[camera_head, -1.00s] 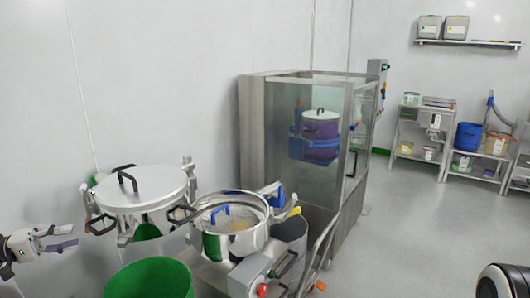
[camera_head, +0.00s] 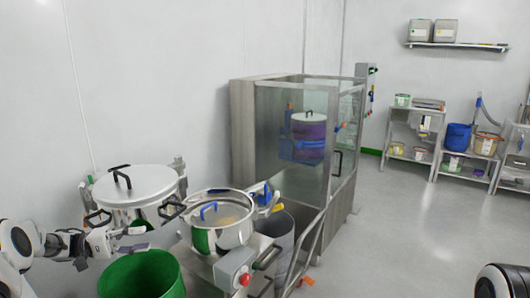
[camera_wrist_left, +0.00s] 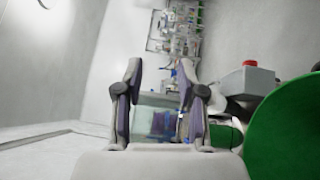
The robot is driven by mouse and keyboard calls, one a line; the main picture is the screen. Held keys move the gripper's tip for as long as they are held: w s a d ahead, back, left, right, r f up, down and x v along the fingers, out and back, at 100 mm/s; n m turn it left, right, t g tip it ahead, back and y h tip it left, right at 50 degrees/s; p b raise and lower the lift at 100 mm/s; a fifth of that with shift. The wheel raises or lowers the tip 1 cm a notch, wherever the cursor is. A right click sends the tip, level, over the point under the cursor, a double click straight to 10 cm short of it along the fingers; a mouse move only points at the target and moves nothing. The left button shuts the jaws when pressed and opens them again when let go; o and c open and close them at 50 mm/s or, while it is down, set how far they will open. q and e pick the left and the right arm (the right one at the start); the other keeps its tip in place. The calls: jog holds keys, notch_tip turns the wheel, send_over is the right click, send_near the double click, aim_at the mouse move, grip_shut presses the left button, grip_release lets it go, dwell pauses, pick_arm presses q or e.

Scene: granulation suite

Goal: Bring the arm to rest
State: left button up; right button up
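My left gripper (camera_head: 140,239) is at the lower left in the head view, in front of the lidded steel pot (camera_head: 137,184) and above the green bin (camera_head: 143,277). The left wrist view shows the gripper (camera_wrist_left: 160,72) with its two fingers well apart and nothing between them. Part of the glass cabinet shows beyond the gap, and the green bin (camera_wrist_left: 288,125) is at the right. Whether the gripper touches the pot cannot be told. My right gripper is not in view.
A control box with a red button (camera_head: 244,279) is in front. The glass cabinet (camera_head: 271,140) stands behind. The floor (camera_head: 400,235) at right is clear.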

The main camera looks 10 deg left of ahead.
pick_arm(q)
jog(key=w+d+f+n+t+p, duration=0.15)
jog(key=w+d, duration=0.25)
jog(key=d, duration=0.8)
jog(key=s+d+f+n+t+y+p, duration=0.1)
jog(key=s+d+f+n+t+y, duration=0.15)
jog(key=d+f, duration=0.5)
jog(key=s+d+f+n+t+y, duration=0.15)
jog(key=d+f+y, duration=0.25)
jog(key=d+f, duration=0.4)
jog(key=s+f+m+g+y+p, duration=0.1)
jog(key=s+f+g+y, duration=0.3)
jog(key=s, duration=0.5)
jog(key=s+f+m+g+y, duration=0.1)
jog(key=s+f+g+y, duration=0.25)
jog(key=s+f, duration=0.45)
jog(key=s+a+m+g+y, duration=0.2)
jog(key=s+m, duration=0.2)
jog(key=s, duration=0.4)
jog(key=s+a+m+g+y, duration=0.2)
jog(key=s+a+m, duration=0.1)
jog(key=s, duration=0.5)
jog(key=shift+a+r+m+g, duration=0.15)
jog(key=shift+r+m+g, duration=0.2)
jog(key=shift+m, duration=0.2)
